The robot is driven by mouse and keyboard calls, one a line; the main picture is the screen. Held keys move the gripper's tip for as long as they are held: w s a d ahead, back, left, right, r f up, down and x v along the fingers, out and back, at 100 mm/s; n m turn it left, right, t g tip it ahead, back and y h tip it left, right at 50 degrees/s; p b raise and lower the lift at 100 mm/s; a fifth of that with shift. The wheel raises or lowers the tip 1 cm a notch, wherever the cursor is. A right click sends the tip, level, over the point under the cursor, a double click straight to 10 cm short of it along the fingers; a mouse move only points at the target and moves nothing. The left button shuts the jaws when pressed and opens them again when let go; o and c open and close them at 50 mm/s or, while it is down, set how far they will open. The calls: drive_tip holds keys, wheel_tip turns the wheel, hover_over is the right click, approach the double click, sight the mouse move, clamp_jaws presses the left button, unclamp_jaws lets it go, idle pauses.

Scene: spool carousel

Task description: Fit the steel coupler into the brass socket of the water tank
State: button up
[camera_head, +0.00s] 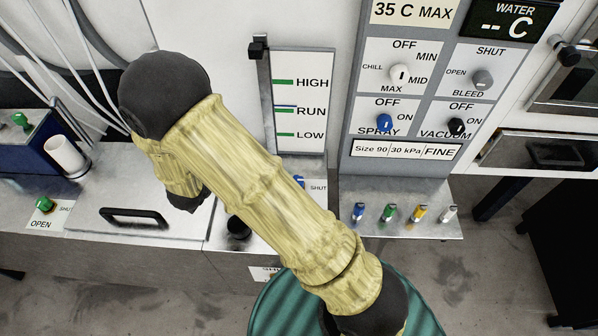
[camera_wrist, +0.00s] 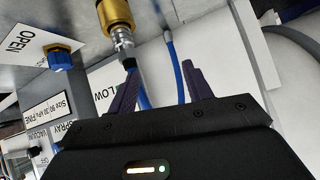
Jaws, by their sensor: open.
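In the wrist view a brass socket (camera_wrist: 115,14) hangs at the top. The steel coupler (camera_wrist: 122,42) sits directly at its end, in line with it and seemingly touching; how deep it sits I cannot tell. A blue hose (camera_wrist: 142,88) runs from the coupler down past my left finger. My gripper (camera_wrist: 160,64) is open, its two dark fingers apart below the coupler, with nothing clamped between them. The hose shows between the fingers in the picture. In the head view my arm covers the middle, and the socket, coupler and fingers are not visible.
A second blue hose (camera_wrist: 177,65) hangs between the fingers in the picture. A blue knob (camera_wrist: 61,57) by an OPEN label is at left. In the head view, the level gauge (camera_head: 302,105) and control panel (camera_head: 425,75) stand behind; a green drum (camera_head: 275,308) is below.

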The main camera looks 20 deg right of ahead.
drive_tip(key=s+d+r+n+g+y, duration=0.2)
drive_tip(key=s+d+r+n+g, duration=0.1)
drive_tip(key=s+d+r, duration=0.3)
drive_tip(key=s+d+r+n+g+y, duration=0.2)
drive_tip(key=s+d+r, duration=0.4)
drive_tip(key=s+d, duration=0.5)
drive_tip(key=shift+s+n+g+y, duration=0.3)
drive_tip(key=shift+n+g, duration=0.4)
drive_tip(key=shift+n, duration=0.5)
